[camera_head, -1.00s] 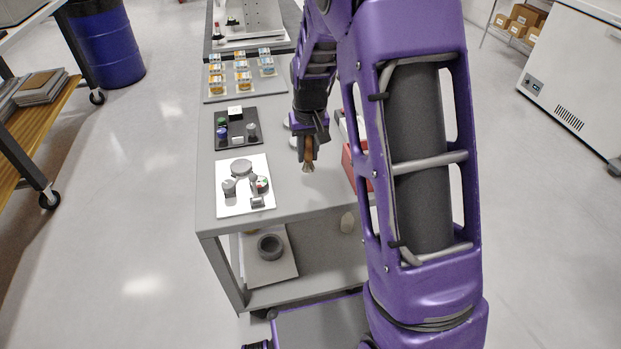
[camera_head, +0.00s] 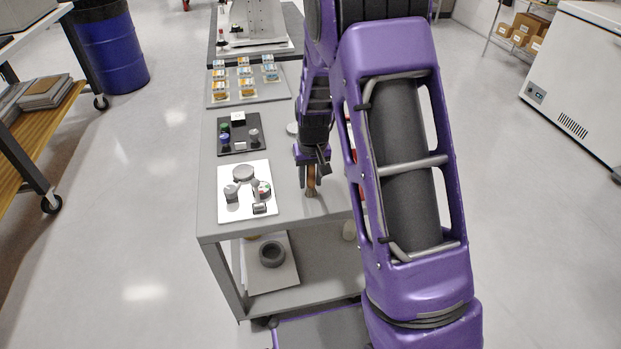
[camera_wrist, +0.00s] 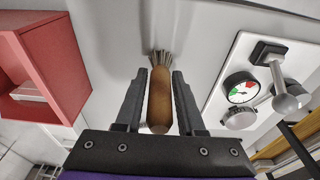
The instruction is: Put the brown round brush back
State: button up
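The brown round brush (camera_wrist: 159,97) has a rounded wooden handle and pale grey bristles fanned out at its far end. My gripper (camera_wrist: 160,75) is shut on the handle, one dark finger on each side, with the bristles pointing away from the palm. In the head view the brush (camera_head: 311,181) hangs below my gripper (camera_head: 311,170), bristles down, over the grey bench top right of the white fixture plate. I cannot tell whether the bristles touch the surface.
A red bin (camera_wrist: 62,62) stands at the left in the wrist view, mostly hidden by my arm in the head view. The white plate (camera_head: 232,211) carries a gauge (camera_wrist: 241,92) and knobs. A black plate (camera_head: 238,146) lies behind it. The bench's front edge is close.

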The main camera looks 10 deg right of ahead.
aim_at(312, 193)
jog(key=shift+o, duration=1.1)
notch_tip(312, 193, up, 12)
jog(key=s+p, duration=0.1)
jog(key=shift+s+r, duration=0.15)
jog(key=shift+s, duration=0.25)
